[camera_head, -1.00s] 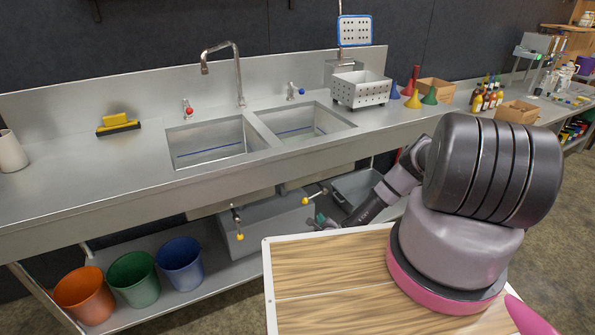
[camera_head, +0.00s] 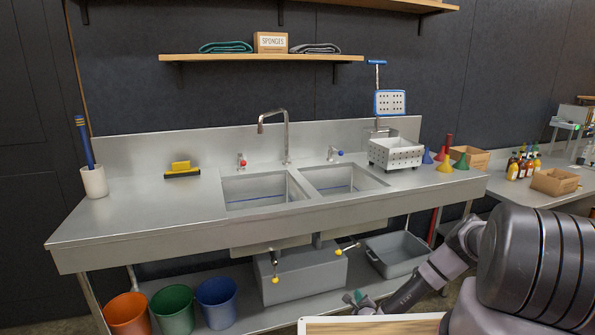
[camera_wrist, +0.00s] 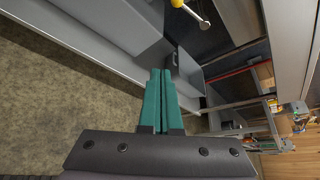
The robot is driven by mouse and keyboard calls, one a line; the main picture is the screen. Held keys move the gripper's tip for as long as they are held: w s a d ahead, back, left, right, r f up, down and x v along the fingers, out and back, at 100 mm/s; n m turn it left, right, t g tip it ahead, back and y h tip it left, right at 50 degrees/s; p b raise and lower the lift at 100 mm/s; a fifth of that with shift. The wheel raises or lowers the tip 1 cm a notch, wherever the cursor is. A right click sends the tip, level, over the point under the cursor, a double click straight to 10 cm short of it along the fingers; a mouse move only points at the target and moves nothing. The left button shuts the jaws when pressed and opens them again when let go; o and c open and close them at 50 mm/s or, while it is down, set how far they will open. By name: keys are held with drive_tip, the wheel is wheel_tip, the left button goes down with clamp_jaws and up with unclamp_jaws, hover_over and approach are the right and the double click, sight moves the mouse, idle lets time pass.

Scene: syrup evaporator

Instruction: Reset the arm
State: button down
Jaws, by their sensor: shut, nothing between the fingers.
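My gripper (camera_wrist: 161,92) shows in the wrist view with its two green fingers pressed together and nothing between them. In the head view my gripper (camera_head: 355,298) is small, at the end of my arm at the lower right, in front of the lower shelf of the sink bench. It is apart from the bench and touches nothing that I can see. My arm is folded low, with its large dark joint at the right edge of the head view.
A steel bench (camera_head: 140,222) with two sinks stands ahead. Below are an orange bucket (camera_head: 127,315), a green bucket (camera_head: 173,309), a blue bucket (camera_head: 216,302), a grey box (camera_head: 305,275) and a grey tub (camera_head: 398,256).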

drive_tip(key=w+d+r+n+g+y, duration=0.1)
drive_tip(key=w+d+r+n, duration=0.1)
drive_tip(key=w+r+n, duration=0.6)
drive_tip(key=w+d+r+n+g+y, duration=0.15)
drive_tip(key=w+r, duration=0.35)
drive_tip(key=r, duration=0.8)
wheel_tip(320, 180, up, 23)
drive_tip(key=s+d+n+g, duration=0.2)
drive_tip(key=n, duration=0.4)
drive_tip(key=s+r+n+g+h, duration=0.1)
drive_tip(key=s+r+n, duration=0.1)
drive_tip(key=s+r, duration=0.65)
drive_tip(key=s+r+n+h, duration=0.15)
drive_tip(key=s+r, duration=0.45)
drive_tip(key=r, duration=0.6)
drive_tip(key=s+a+r+n, duration=0.1)
drive_tip(key=s+r, duration=0.1)
drive_tip(key=s, duration=0.7)
drive_tip(key=s+a+r+n+y, duration=0.1)
drive_tip(key=s+r, duration=0.2)
drive_tip(key=s, duration=0.5)
drive_tip(key=s+a+r+n+g+y, duration=0.1)
drive_tip(key=s+r+n, duration=0.1)
drive_tip(key=s, duration=0.7)
drive_tip(key=shift+s+a+r, duration=0.3)
drive_tip(key=shift+s+r, duration=0.05)
drive_tip(key=shift+r, duration=0.35)
